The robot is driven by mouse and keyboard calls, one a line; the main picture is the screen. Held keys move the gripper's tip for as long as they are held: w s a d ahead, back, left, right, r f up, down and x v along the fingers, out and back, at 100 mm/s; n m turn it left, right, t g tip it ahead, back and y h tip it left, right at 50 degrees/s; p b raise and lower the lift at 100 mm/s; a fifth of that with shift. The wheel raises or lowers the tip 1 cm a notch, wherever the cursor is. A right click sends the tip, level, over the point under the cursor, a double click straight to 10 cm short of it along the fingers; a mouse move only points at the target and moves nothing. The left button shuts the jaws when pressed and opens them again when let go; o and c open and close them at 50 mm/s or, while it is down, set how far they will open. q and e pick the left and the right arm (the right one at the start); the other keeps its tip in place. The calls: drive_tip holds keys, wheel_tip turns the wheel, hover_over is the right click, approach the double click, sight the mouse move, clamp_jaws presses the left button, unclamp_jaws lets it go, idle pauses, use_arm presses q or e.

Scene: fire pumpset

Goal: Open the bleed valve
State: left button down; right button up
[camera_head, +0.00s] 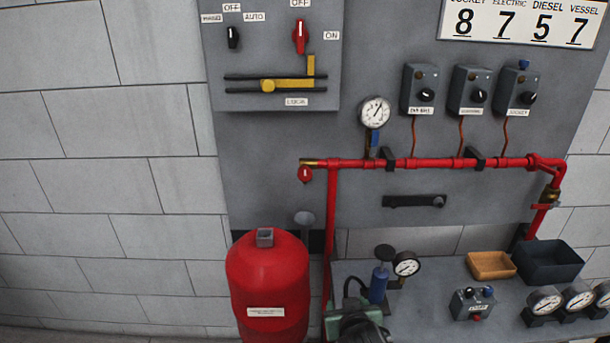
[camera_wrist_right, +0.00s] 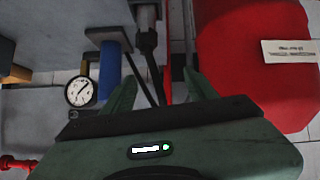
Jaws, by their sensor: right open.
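A small red valve handle (camera_head: 305,174) hangs below the brass end (camera_head: 309,162) of the red pipe (camera_head: 431,163) on the grey panel. No readable label marks it as the bleed valve. My right gripper (camera_head: 356,325) is at the bottom of the head view, low in front of the bench and right of the red tank (camera_head: 268,285), well below that handle. In the right wrist view its green fingers (camera_wrist_right: 160,88) are apart with no object clearly held. The red handle cannot be made out there. My left gripper is not in view.
A blue cylinder (camera_head: 378,283) with a gauge (camera_head: 406,264) stands close beside my right gripper. The bench also holds an orange tray (camera_head: 491,265), a dark bin (camera_head: 549,262) and a switch box (camera_head: 472,303). The red tank also shows in the wrist view (camera_wrist_right: 245,65).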

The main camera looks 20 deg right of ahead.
drive_tip(key=w+a+r+m+t+h, duration=0.15)
drive_tip(key=w+r+t, duration=0.25)
drive_tip(key=w+r, duration=0.8)
drive_tip(key=t, duration=0.4)
approach(305, 176)
drive_tip(key=w, duration=0.4)
drive_tip(key=shift+w+d+r, duration=0.1)
drive_tip(key=shift+d+r, duration=0.25)
drive_tip(key=shift+d, duration=0.1)
drive_tip(key=shift+f+p+x, duration=0.15)
drive_tip(key=shift+p+x, duration=0.2)
drive_tip(key=shift+x, duration=1.3)
drive_tip(key=shift+f+p+x, duration=0.15)
drive_tip(key=shift+p+x, duration=0.15)
drive_tip(key=shift+x, duration=1.35)
drive_tip(key=shift+d, duration=0.15)
clamp_jaws()
